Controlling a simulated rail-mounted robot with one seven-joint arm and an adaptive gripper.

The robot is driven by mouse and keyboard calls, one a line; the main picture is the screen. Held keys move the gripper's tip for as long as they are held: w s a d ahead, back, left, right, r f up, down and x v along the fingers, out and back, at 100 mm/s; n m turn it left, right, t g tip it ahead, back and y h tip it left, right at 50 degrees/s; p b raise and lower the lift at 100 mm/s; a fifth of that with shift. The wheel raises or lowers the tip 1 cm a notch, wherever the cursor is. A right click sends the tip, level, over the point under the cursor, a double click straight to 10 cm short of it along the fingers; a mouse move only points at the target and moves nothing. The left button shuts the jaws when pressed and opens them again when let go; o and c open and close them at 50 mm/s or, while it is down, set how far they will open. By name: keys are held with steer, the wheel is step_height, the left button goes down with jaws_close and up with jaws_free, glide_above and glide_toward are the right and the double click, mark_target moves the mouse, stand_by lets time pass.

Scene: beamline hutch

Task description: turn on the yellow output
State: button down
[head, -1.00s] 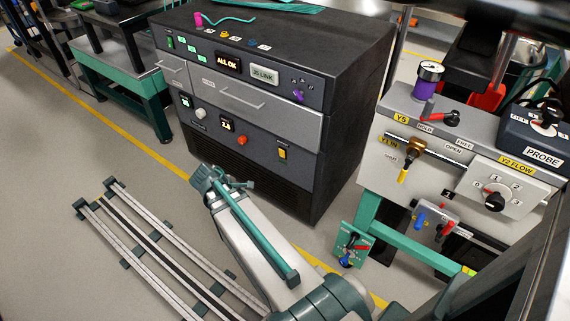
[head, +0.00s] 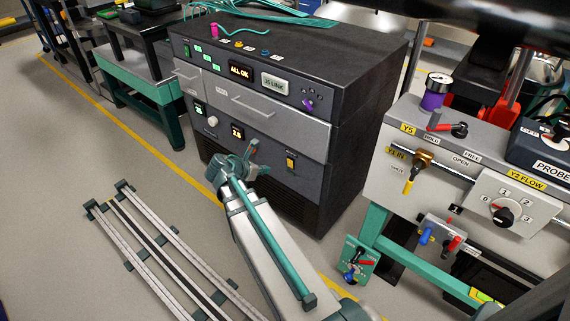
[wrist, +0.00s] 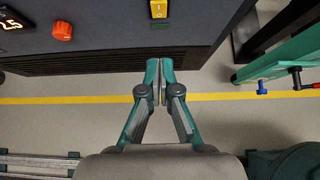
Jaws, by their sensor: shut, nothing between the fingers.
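A yellow rocker switch (head: 291,161) sits on the lower front panel of the dark cabinet (head: 350,130). It also shows at the top edge of the wrist view (wrist: 158,9), with marks on it too small to read surely. My gripper (wrist: 159,68) is shut and empty, its fingertips pointing at the cabinet front below the switch in the wrist view and apart from it. In the head view my gripper (head: 253,152) is left of the switch and covers part of the panel. A small yellow piece (head: 238,44) sits on the cabinet's top edge.
An orange knob (wrist: 62,29) and a lit display (head: 237,132) are left of the switch. A white knob (head: 212,121) is farther left. A grey valve bench (head: 390,170) stands at right, with a green-framed knob panel (head: 353,262).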

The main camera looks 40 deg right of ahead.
steer(key=shift+f, duration=0.1)
steer(key=b, duration=0.3)
glide_toward(290, 163)
steer(key=x, duration=0.3)
steer(key=f+x, duration=0.1)
steer(key=x, duration=0.1)
steer(key=shift+a+f, duration=0.1)
steer(key=shift+a, duration=0.1)
steer(key=shift+w+d+r+b, duration=0.2)
steer(key=shift+d+b, duration=0.15)
steer(key=shift+d, duration=0.3)
